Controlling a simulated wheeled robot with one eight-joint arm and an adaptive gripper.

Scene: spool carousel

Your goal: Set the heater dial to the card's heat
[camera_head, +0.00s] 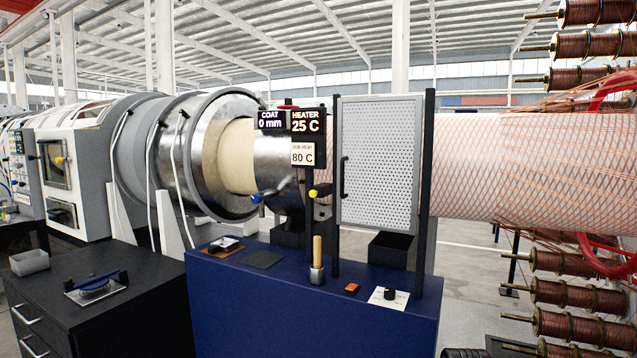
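The heater dial (389,294) is a small black knob on a white plate, on the blue cabinet's top at the front right. Its pointer and the plate's marks are too small to read. The pale card (302,155) hangs on the post and reads "JOB HEAT" and 80 C. Just above it, the black heater display (307,122) reads 25 C. My gripper is not in view.
The blue cabinet (270,300) also bears an orange switch (352,288) and a wooden-handled tool in a cup (317,262). A perforated guard door (378,160) stands behind the dial between dark posts. Copper spools (570,293) fill the right side.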

